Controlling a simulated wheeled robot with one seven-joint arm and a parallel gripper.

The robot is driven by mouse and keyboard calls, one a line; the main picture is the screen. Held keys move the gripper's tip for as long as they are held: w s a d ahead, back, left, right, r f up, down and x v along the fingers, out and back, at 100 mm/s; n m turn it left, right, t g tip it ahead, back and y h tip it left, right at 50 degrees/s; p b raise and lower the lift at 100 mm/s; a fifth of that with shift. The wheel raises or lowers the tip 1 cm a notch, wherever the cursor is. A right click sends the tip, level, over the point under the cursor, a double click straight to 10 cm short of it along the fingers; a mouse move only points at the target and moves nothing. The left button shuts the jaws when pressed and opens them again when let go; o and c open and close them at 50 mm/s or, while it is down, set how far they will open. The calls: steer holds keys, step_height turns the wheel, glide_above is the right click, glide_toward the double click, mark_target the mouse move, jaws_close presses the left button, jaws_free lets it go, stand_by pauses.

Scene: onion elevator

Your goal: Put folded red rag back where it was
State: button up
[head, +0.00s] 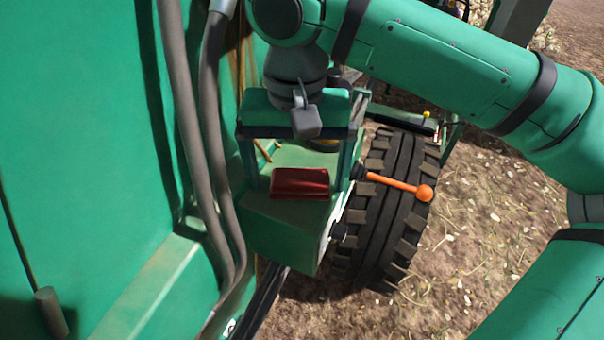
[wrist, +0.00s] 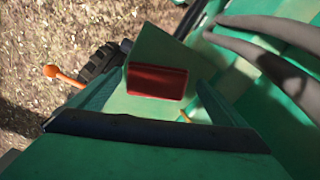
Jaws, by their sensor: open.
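The folded red rag (head: 300,183) lies flat near the front edge of a green box-shaped housing (head: 285,222). It also shows in the wrist view (wrist: 157,82) as a dark red rectangle on a green surface. My gripper (head: 297,172) is open, with its fingers pointing down over the housing. One finger stands to each side of the rag, and gaps show between the fingers and the rag in both views. I cannot tell exactly how high the fingertips are above the surface. Nothing is held.
An orange-knobbed lever (head: 400,187) sticks out right of the housing, in front of a large black tyre (head: 385,215). Grey hoses (head: 205,130) run down a green machine wall (head: 80,150) on the left. Bare soil with scattered debris (head: 490,230) lies at the right.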

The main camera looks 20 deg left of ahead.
mark_target(298, 179)
steer(key=shift+w+d+r, duration=0.1)
steer(key=shift+r, duration=0.45)
step_height(298, 179, up, 11)
stand_by(0.4)
